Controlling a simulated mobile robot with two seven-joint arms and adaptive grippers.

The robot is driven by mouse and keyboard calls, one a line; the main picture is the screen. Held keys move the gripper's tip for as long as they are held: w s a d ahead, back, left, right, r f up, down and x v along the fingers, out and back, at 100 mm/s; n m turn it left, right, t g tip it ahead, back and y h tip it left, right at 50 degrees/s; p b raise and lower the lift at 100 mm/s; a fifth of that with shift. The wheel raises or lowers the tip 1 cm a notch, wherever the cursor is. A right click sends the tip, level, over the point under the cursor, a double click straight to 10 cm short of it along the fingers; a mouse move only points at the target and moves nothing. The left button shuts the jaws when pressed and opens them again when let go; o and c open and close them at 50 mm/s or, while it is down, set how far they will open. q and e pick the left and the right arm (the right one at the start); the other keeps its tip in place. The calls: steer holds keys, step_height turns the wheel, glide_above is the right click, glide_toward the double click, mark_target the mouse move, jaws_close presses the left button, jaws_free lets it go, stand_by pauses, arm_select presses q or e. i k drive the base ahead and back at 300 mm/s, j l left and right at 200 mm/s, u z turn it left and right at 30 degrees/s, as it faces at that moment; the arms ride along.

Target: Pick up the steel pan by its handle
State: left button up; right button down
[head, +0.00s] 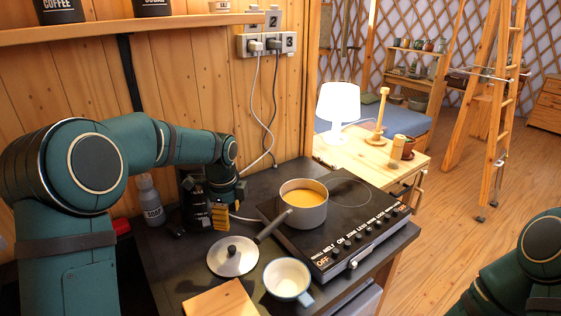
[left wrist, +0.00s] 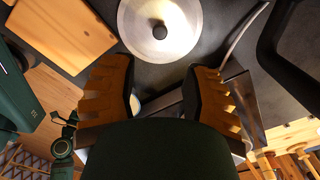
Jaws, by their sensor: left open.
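The steel pan (head: 305,214) stands on the black hob with orange-yellow contents inside. Its handle (head: 272,227) points toward the lower left, over the worktop near the lid. My left gripper (head: 220,216) is open, with its yellow-padded fingers pointing down, left of the pan and apart from the handle. In the left wrist view its two fingers (left wrist: 160,95) are spread wide with nothing gripped. I cannot clearly identify the pan or its handle in that view. My right arm shows at the lower right, but its gripper is out of view.
A steel lid (head: 234,257) with a dark knob lies beside the handle; it also shows in the left wrist view (left wrist: 142,25). A white mug (head: 288,279) and a wooden board (head: 222,301) are in front. A soap bottle (head: 150,202) stands left of my gripper.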

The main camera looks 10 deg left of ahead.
mark_target(303, 202)
steer(key=k+l, duration=0.3)
steer(key=k, duration=0.15)
steer(key=k+l, duration=0.35)
steer(key=k, duration=0.1)
